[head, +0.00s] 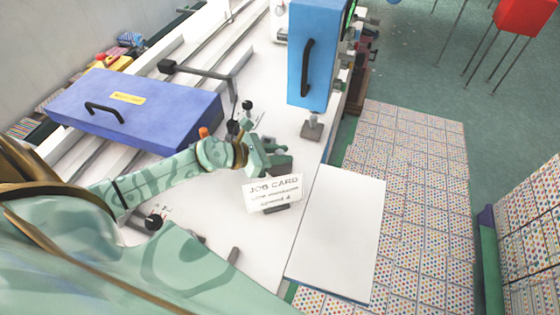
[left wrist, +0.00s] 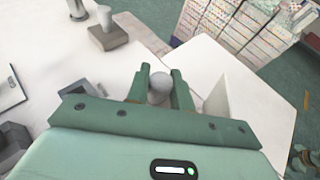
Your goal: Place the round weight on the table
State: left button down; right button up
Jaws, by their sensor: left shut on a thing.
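My left gripper (head: 279,163) is over the white table (head: 262,90), just behind the job card. In the left wrist view, the left gripper (left wrist: 161,72) is shut on a grey rounded knob, which looks like the grip of the round weight (left wrist: 158,86). The weight's lower part is hidden by the fingers and the gripper body, so I cannot tell whether it touches the table. In the head view the gripper hides the weight. My right gripper is not in view.
A job card (head: 273,190) stands close in front of the gripper. A square-based weight (head: 312,129) with a knob stands near the blue machine (head: 312,50). A blue-violet case (head: 135,112) lies at left. A bare white panel (head: 338,235) extends at right.

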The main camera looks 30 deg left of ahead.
pick_arm(q)
jog(key=shift+f+b, duration=0.55)
jog(key=shift+f, duration=0.9)
jog(key=shift+f, duration=0.15)
jog(key=c, duration=1.2)
grip_release()
jog(key=shift+s+a+r, duration=0.2)
jog(key=shift+s+a, duration=0.05)
jog(key=shift+s, duration=0.1)
jog(key=v, duration=1.1)
